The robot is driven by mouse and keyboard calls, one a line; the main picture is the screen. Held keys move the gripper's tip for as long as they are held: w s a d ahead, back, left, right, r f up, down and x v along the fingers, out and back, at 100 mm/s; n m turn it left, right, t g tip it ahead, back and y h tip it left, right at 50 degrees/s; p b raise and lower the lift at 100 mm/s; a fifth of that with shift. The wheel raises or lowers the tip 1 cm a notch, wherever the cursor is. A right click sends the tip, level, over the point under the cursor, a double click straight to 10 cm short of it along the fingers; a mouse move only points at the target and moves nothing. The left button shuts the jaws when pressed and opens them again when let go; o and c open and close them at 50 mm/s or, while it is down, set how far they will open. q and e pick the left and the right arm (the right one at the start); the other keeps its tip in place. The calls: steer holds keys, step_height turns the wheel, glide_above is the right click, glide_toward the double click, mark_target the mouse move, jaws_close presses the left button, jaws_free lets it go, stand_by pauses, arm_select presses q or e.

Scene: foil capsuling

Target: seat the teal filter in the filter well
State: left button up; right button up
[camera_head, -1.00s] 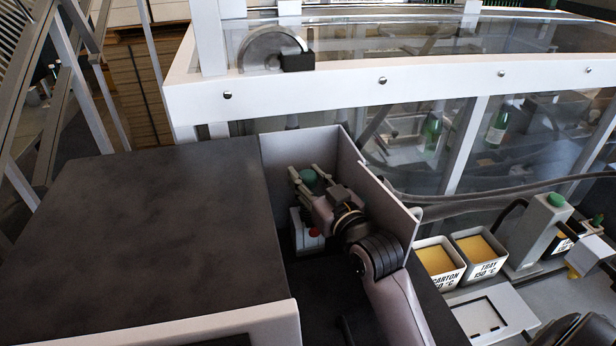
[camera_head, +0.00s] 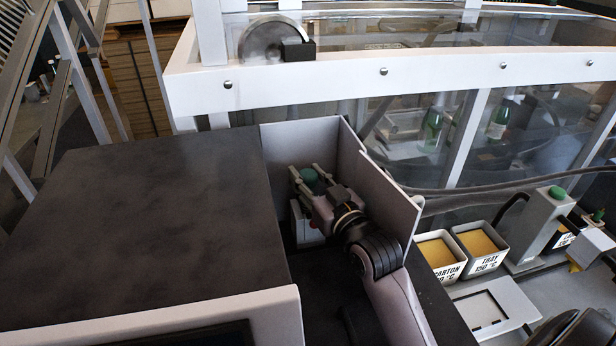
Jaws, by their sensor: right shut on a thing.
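My right gripper (camera_head: 306,178) is inside the grey-walled recess beside the dark-topped cabinet. I cannot tell whether this block holds the filter well, and I see no well opening. Whether the filter touches anything below is hidden. My left gripper is not in view.
The dark cabinet top (camera_head: 140,230) bounds the recess on the left, and upright grey panels (camera_head: 385,195) stand behind and to the right. Yellow-filled bins (camera_head: 480,243) and a grey post with a green button (camera_head: 540,225) stand at the right. A glazed white-framed machine is behind.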

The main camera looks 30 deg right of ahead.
steer(key=o, duration=1.3)
steer(key=shift+f, duration=0.4)
steer(key=shift+s, duration=0.15)
steer(key=shift+s+d+f, duration=0.15)
steer(key=shift+s, duration=0.4)
steer(key=s, duration=0.6)
steer(key=shift+s+r, duration=0.25)
steer(key=shift+s, duration=0.1)
steer(key=shift+a, duration=0.2)
